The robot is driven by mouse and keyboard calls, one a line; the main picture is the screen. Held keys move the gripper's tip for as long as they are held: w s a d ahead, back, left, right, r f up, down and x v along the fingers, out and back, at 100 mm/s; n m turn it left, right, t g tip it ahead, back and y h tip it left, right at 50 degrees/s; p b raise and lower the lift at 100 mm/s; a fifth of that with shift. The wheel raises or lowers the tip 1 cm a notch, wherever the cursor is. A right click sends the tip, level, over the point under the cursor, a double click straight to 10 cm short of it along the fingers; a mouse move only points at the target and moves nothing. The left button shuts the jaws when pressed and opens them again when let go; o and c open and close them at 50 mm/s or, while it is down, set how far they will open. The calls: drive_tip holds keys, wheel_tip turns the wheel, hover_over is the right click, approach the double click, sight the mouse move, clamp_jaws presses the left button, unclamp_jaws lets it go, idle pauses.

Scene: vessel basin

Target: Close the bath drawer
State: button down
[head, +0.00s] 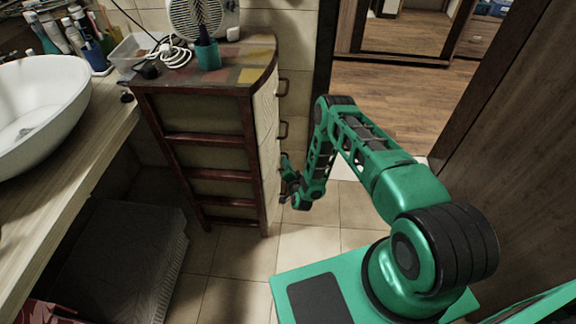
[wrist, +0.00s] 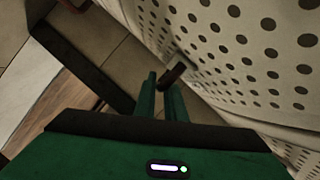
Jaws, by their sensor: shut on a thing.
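The wooden cabinet (head: 215,140) with dark red-brown framing stands left of centre in the head view. Its drawer fronts (head: 268,125) face right and are seen edge-on, with dark handles (head: 283,130). My gripper (head: 288,168) is low beside these fronts. In the wrist view, my gripper (wrist: 162,88) has its two green fingers close together at a dark handle (wrist: 173,74), and is shut on it. The handle sits by a pale, dark-dotted front (wrist: 235,55). I cannot tell how far the drawer stands open.
A white basin (head: 40,105) rests on the counter at left. A dark basket (head: 125,250) is below it. Tiled floor (head: 240,250) is clear in front; a brown wooden panel (head: 515,150) bounds the right.

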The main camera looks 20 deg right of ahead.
drive_tip(key=shift+s+a+f, duration=0.15)
drive_tip(key=shift+a+f, duration=0.05)
drive_tip(key=shift+a, duration=0.15)
drive_tip(key=c, duration=1.8)
unclamp_jaws()
drive_tip(key=shift+f, duration=0.1)
drive_tip(key=shift+c, duration=0.2)
drive_tip(key=shift+w+d+r, duration=0.15)
drive_tip(key=shift+w+r, duration=0.05)
drive_tip(key=shift+r, duration=0.05)
drive_tip(key=v, duration=1)
drive_tip(key=shift+s, duration=0.4)
